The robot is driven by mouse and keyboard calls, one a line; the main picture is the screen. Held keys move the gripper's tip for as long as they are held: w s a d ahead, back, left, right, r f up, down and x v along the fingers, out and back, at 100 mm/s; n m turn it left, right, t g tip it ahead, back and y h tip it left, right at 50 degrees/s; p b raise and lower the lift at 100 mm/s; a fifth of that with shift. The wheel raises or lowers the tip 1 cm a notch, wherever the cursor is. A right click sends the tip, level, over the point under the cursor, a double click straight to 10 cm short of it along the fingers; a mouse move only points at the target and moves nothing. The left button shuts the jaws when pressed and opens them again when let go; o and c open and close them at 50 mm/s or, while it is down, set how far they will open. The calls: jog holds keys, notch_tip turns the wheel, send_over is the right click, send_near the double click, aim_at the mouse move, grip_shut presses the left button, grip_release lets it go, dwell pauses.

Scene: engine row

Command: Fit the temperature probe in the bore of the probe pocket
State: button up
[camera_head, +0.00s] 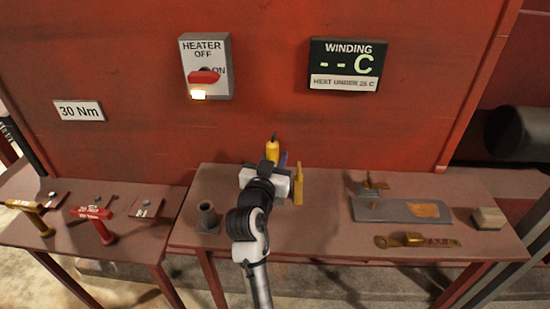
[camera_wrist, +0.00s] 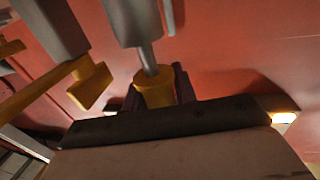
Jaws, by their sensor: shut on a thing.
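My gripper (camera_head: 274,160) is over the back of the middle bench and shut on the temperature probe. The probe's yellow handle (camera_head: 272,150) stands upright above the jaws in the head view. The wrist view shows the handle (camera_wrist: 155,90) between dark fingers (camera_wrist: 158,92), with a thin metal shaft (camera_wrist: 148,57). The shaft meets a grey cylinder (camera_wrist: 132,20), apparently the probe pocket. I cannot tell how deep the shaft sits, or whether it is inside or only in line. In the head view my gripper and arm hide this spot.
A yellow upright part (camera_head: 298,185) stands close right of my gripper. A grey open-topped cylinder (camera_head: 207,217) stands to the left. A grey plate (camera_head: 390,210), a brass tool (camera_head: 418,241) and a small block (camera_head: 488,218) lie to the right. The red wall (camera_head: 330,135) rises behind.

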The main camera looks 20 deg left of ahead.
jog(key=shift+f+b, duration=0.9)
jog(key=shift+f, duration=0.2)
jog(key=o, duration=1.1)
jog(key=s+b, duration=0.1)
jog(key=s, duration=0.6)
jog(key=s+b, duration=0.1)
jog(key=s, duration=0.3)
jog(key=shift+d+f+b, duration=0.2)
jog(key=shift+d+b, duration=0.1)
jog(key=shift+d, duration=0.05)
jog(key=s+p, duration=0.1)
jog(key=p, duration=0.1)
jog(key=s+p, duration=0.1)
jog(key=p, duration=0.2)
jog(key=shift+s+d+r+p, duration=0.15)
jog(key=shift+s+r+p, duration=0.15)
jog(key=shift+s+p, duration=0.1)
